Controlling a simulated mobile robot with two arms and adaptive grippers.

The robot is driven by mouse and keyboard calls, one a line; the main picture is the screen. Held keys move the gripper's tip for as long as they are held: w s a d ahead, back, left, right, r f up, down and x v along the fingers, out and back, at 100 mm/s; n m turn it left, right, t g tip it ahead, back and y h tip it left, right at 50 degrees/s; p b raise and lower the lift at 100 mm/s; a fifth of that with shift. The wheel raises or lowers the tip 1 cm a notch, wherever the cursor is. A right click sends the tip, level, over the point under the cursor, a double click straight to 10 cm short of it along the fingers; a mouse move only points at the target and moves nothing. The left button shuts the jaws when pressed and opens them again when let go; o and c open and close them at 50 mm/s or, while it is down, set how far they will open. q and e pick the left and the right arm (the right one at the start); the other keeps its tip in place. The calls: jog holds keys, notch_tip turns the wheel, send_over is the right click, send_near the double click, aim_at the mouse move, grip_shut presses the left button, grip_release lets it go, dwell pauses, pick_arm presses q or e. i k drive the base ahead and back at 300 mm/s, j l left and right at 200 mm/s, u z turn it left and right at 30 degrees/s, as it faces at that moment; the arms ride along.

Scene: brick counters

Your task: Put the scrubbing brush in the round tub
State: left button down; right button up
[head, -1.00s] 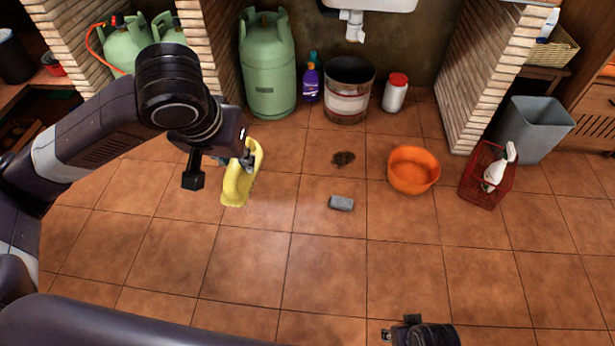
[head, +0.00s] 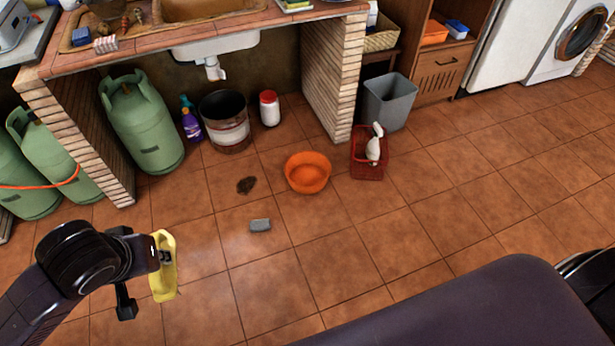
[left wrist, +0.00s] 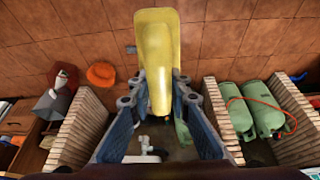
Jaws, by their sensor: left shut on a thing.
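The yellow scrubbing brush (head: 165,268) is held in my left gripper (head: 158,256), above the floor at the lower left of the head view. In the left wrist view the brush (left wrist: 157,45) stands up between the two fingers of the left gripper (left wrist: 155,86), which are shut on it. The round orange tub (head: 307,174) stands on the floor to the right of the gripper, and its inside looks empty. The tub also shows small in the left wrist view (left wrist: 101,75). The brush is well apart from the tub. My right gripper is not in view.
A red basket (head: 368,165) with a spray bottle stands right of the tub. A bucket (head: 226,136) and green gas cylinders (head: 142,128) stand behind. The right floor is clear.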

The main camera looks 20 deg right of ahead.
aim_at(306, 174)
jog(key=i+l, duration=0.75)
jog(key=l, duration=0.15)
jog(key=i+l, duration=0.35)
jog(key=i+l+u, duration=0.1)
jog(key=i+l, duration=0.25)
jog(key=l, duration=0.25)
jog(key=i+l, duration=0.7)
jog(key=l, duration=0.25)
